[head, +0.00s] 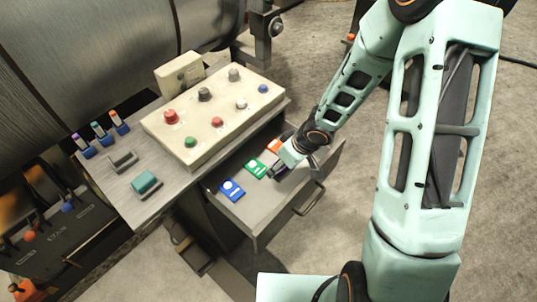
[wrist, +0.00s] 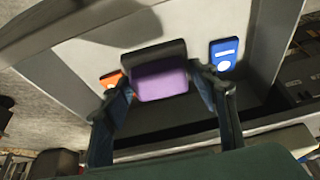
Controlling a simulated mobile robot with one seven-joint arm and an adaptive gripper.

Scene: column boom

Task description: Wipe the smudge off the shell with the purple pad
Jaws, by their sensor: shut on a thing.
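The purple pad (wrist: 160,84) with a dark backing sits between the two fingers of my gripper (wrist: 160,76) in the wrist view. The gripper is shut on it. In the head view my gripper (head: 281,172) is low over the open drawer (head: 262,207), and the pad is mostly hidden there. I cannot tell whether the pad touches the drawer floor. A large grey metal cylinder (head: 100,50), which may be the shell, fills the upper left of the head view. I cannot make out a smudge on it.
Blue (head: 232,189), green (head: 256,168) and orange (head: 274,146) cards lie in the drawer. Open floor lies right of the drawer.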

